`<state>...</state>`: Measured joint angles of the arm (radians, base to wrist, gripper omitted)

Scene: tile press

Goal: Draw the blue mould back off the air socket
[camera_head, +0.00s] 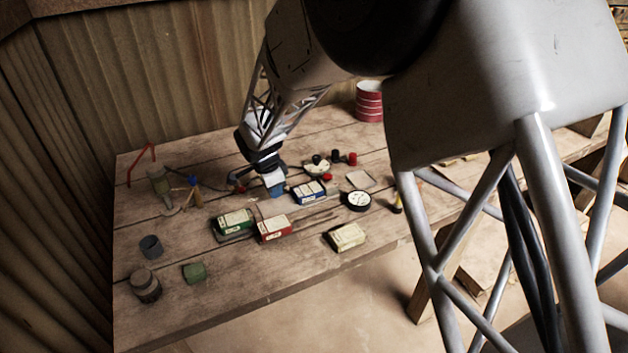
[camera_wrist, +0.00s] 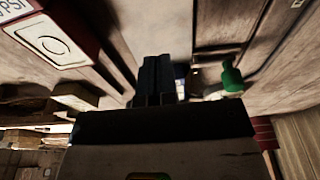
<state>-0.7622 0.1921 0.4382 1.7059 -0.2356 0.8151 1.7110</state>
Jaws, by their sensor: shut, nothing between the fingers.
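The blue mould (camera_head: 309,193), a small blue box with a pale label on top, lies on the table near the middle of the head view. My gripper (camera_head: 276,191) points down just left of it, its blue fingers shut and empty. I cannot tell whether the fingers touch the mould. In the wrist view my gripper (camera_wrist: 158,62) shows as dark blue fingers side by side, hiding most of what lies behind them. I cannot make out the air socket or how the mould sits on it.
A red box (camera_head: 274,229) and a green box (camera_head: 233,222) lie nearer the front, with a cream box (camera_head: 346,236) to their right. A black round gauge (camera_head: 358,200) is right of the mould. Thin rods lie between the red box and the gauge.

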